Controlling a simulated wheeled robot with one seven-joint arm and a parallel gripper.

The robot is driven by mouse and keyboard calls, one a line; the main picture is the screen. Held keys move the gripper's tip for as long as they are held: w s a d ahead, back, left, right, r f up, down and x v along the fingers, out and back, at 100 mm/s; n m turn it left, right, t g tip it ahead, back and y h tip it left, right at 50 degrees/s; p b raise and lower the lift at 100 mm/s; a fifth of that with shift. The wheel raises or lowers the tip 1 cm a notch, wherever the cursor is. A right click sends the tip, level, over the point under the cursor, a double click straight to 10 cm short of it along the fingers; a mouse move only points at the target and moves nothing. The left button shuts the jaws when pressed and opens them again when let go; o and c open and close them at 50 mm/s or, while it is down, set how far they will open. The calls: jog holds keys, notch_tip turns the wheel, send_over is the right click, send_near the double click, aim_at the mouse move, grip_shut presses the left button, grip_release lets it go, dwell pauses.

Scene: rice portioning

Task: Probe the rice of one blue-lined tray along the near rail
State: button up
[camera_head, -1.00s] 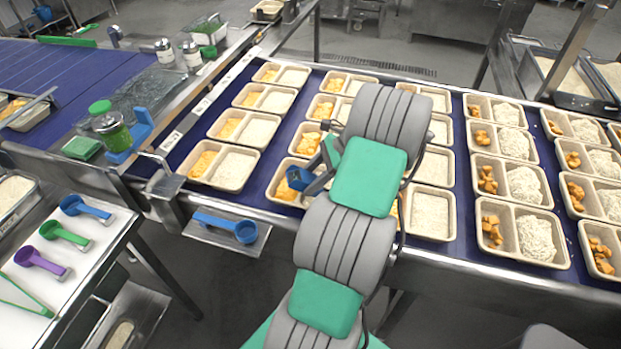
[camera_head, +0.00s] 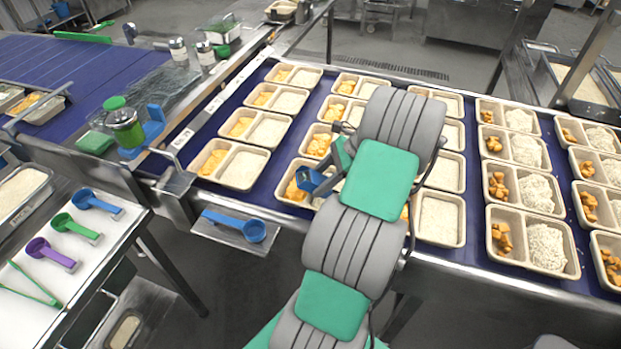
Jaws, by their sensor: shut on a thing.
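My gripper (camera_head: 328,184) is partly hidden behind my own arm. It is shut on a small blue tool (camera_head: 310,180), taken to be the probe, held over the near row of trays. The tool's tip is hidden, so I cannot tell whether it touches food. Below it is a near-row tray (camera_head: 284,198) with orange food on the left; its right side is mostly covered by my arm. Left of it, a near-rail tray (camera_head: 239,185) holds orange food and flat rice. Right of my arm, another near-row tray (camera_head: 462,238) shows rice. I cannot make out a blue lining on any tray.
The metal near rail (camera_head: 480,275) runs along the blue belt (camera_head: 272,178). A blue scoop (camera_head: 250,230) lies on a small shelf in front. Coloured scoops lie on a white side table (camera_head: 110,228). A green-lidded jar (camera_head: 125,128) stands at left.

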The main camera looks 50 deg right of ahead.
aim_at(320, 180)
dwell(0.6)
notch_tip(320, 180, up, 5)
jog(key=p, duration=0.7)
jog(key=shift+r, duration=2.05)
